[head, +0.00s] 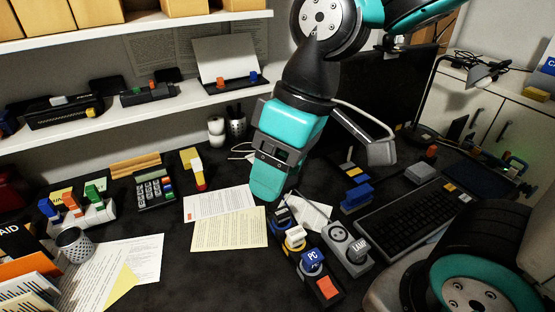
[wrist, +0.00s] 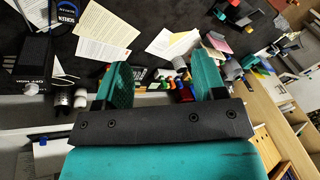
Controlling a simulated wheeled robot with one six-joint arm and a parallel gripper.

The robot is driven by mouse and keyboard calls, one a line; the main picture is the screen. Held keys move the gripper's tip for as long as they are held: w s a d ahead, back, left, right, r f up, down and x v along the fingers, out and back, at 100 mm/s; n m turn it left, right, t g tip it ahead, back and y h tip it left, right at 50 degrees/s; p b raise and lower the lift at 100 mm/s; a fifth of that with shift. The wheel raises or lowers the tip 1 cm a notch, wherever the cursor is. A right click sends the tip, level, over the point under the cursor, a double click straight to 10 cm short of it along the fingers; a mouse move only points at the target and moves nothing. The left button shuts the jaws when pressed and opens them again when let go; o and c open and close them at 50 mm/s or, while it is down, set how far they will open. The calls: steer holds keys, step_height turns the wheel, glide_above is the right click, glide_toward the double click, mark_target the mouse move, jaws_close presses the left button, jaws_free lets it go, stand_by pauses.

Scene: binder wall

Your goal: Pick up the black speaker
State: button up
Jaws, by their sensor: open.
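A black box with a pale knob and white lettering at the left edge of the wrist view looks like the black speaker (wrist: 34,58). I cannot make it out in the head view, where my arm covers the area before the monitor. My gripper (head: 268,190) points down above the desk, over the papers' right end. In the wrist view my gripper (wrist: 162,72) has its two teal fingers wide apart with nothing held between them. The speaker lies well to the left of the fingers there, apart from them. In the head view only one finger shows clearly.
White cups (head: 216,130) and a pen holder (head: 237,125) stand at the back under the shelf (head: 180,103). A power strip with labelled plugs (head: 310,262) and a keyboard (head: 415,212) lie front right. Paper sheets (head: 230,231) cover the middle. A monitor (head: 385,92) stands behind my arm.

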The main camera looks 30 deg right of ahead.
steer(key=w+d+r+n+h+p, duration=0.1)
steer(key=w+d+h+p, duration=0.15)
steer(key=w+d, duration=0.75)
steer(key=w+d+r+h+p, duration=0.1)
steer(key=w+d+p, duration=0.25)
steer(key=w, duration=1.45)
steer(key=w+d+f+p, duration=0.2)
steer(key=w+d+f, duration=0.2)
steer(key=w+d, duration=0.2)
steer(key=shift+n, duration=0.3)
step_height(320, 180, down, 10)
steer(key=p, duration=0.4)
steer(key=shift+w+d+f, duration=0.15)
steer(key=shift+f, duration=0.1)
steer(key=shift+f+p, duration=1.85)
steer(key=shift+f, duration=1.3)
jaws_close()
steer(key=shift+r, duration=0.15)
